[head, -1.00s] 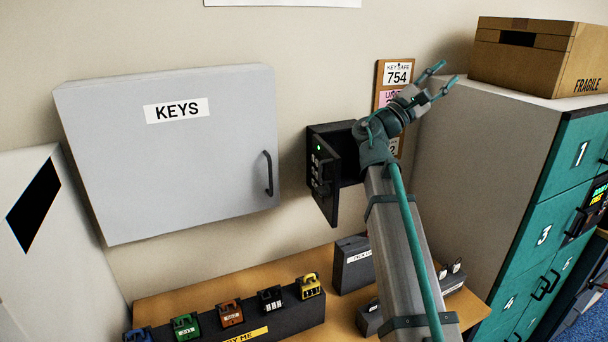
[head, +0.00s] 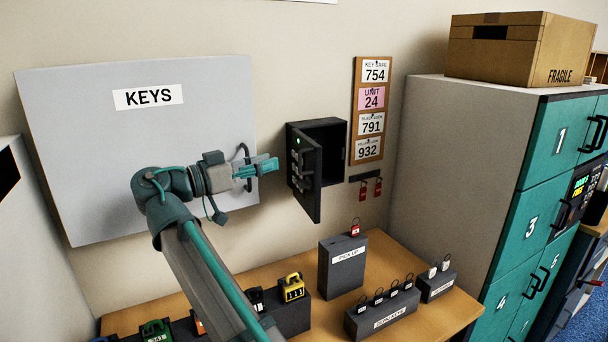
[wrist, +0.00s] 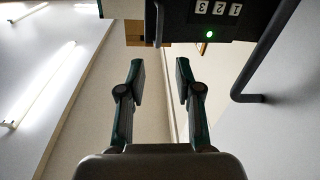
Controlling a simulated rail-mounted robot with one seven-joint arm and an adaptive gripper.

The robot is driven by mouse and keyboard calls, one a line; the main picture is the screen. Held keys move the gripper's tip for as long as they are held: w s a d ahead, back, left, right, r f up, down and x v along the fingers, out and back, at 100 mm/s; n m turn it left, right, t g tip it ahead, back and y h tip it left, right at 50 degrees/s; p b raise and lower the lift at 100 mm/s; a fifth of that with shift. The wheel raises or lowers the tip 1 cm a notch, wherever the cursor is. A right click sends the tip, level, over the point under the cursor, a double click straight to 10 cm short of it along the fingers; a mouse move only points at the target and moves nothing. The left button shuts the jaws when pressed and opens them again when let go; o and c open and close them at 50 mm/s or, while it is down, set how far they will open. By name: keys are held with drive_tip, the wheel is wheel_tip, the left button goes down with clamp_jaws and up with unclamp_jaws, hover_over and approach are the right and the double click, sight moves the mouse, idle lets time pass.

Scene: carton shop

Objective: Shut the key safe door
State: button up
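The key safe (head: 333,130) is a small black box on the wall, and its door (head: 311,190) stands open, swung out on the left side. The door's keypad face points left, with a green light. My gripper (head: 272,166) is just left of the door, at about its mid height, pointing right. In the wrist view my gripper (wrist: 160,85) is open, with nothing between its fingers. The door (wrist: 212,20) shows at the top there, its keypad upside down and its green light lit. I cannot tell whether a finger touches it.
The grey KEYS cabinet (head: 75,130) is behind my arm; a dark bar (wrist: 252,97), probably its handle, shows close by in the wrist view. A code board (head: 369,150) and red tags on hooks (head: 364,190) are right of the safe. A desk (head: 390,258) with key holders lies below.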

sight(300, 169)
drive_tip(key=shift+m, duration=0.6)
drive_tip(key=shift+f+p+x, duration=0.3)
drive_tip(key=shift+p+x, duration=0.25)
drive_tip(key=shift+x, duration=0.95)
drive_tip(key=shift+f+p+x, duration=0.35)
drive_tip(key=shift+p+x, duration=0.15)
drive_tip(key=shift+x, duration=1)
drive_tip(key=shift+f+p+x, duration=0.3)
drive_tip(key=shift+p+x, duration=0.25)
drive_tip(key=shift+x, duration=0.95)
drive_tip(key=shift+s+d, duration=0.1)
clamp_jaws()
